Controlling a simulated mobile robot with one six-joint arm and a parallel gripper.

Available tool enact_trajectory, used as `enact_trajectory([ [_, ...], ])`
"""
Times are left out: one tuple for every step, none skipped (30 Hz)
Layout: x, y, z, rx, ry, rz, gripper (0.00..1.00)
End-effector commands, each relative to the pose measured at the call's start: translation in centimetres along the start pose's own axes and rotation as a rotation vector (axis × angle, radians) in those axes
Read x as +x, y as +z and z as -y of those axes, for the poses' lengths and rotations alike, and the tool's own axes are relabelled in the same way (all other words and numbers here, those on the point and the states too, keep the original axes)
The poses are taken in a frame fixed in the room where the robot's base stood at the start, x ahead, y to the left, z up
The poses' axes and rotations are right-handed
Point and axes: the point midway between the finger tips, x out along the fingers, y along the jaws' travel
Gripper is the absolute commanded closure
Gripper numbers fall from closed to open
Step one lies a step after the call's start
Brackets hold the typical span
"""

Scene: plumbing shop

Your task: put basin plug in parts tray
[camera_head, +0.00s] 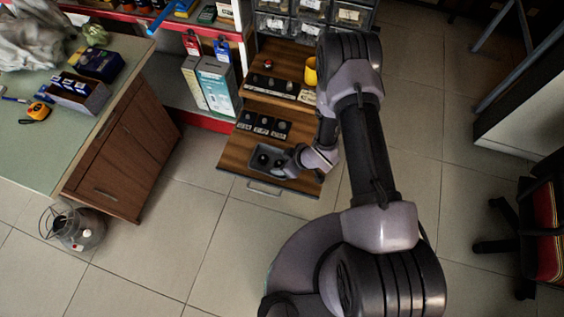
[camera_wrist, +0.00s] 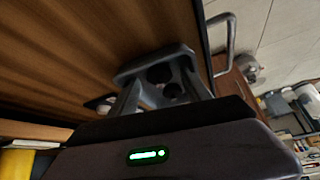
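A small grey parts tray (camera_head: 254,168) lies on the front left of the low pulled-out wooden drawer; its grey rim also shows in the wrist view (camera_wrist: 150,60). Two dark round pieces lie in or over it, one at its middle (camera_head: 263,158) and one nearer my gripper. They also show in the wrist view (camera_wrist: 160,73). I cannot tell for sure which one is the basin plug. My gripper (camera_head: 285,166) is low at the tray's right side. In the wrist view its fingers (camera_wrist: 160,92) look apart, with a dark piece between or just beyond them. Contact is unclear.
A row of dark bins with small parts (camera_head: 264,125) stands behind the tray; another row (camera_head: 273,86) and a yellow mug (camera_head: 310,72) are on the higher step. A wooden cabinet (camera_head: 125,150) stands left.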

Motion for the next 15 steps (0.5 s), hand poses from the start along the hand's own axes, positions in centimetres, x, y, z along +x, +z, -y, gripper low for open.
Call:
enact_trajectory([
  [0.0, 0.0, 0.0, 0.0, 0.0, 0.0, 0.44],
  [0.0, 0.0, 0.0, 0.0, 0.0, 0.0, 0.44],
  [0.0, 0.0, 0.0, 0.0, 0.0, 0.0, 0.44],
  [0.0, 0.0, 0.0, 0.0, 0.0, 0.0, 0.44],
  [0.0, 0.0, 0.0, 0.0, 0.0, 0.0, 0.44],
  [0.0, 0.0, 0.0, 0.0, 0.0, 0.0, 0.44],
  [-0.1, -0.1, 0.0, 0.0, 0.0, 0.0, 0.44],
  [-0.3, -0.2, 0.0, 0.0, 0.0, 0.0, 0.44],
  [-0.8, -0.3, 0.0, 0.001, 0.0, 0.0, 0.44],
  [-1.4, -0.3, 0.0, 0.002, 0.001, 0.0, 0.44],
  [-2.1, -0.4, -0.1, 0.002, 0.001, 0.0, 0.44],
  [-3.3, -0.5, -0.1, 0.002, 0.002, 0.0, 0.44],
  [-4.2, -0.5, -0.1, 0.003, 0.002, -0.001, 0.44],
  [-5.2, -0.5, -0.1, 0.003, 0.002, -0.001, 0.44],
  [-6.4, -0.5, -0.1, 0.003, 0.002, 0.0, 0.44],
])
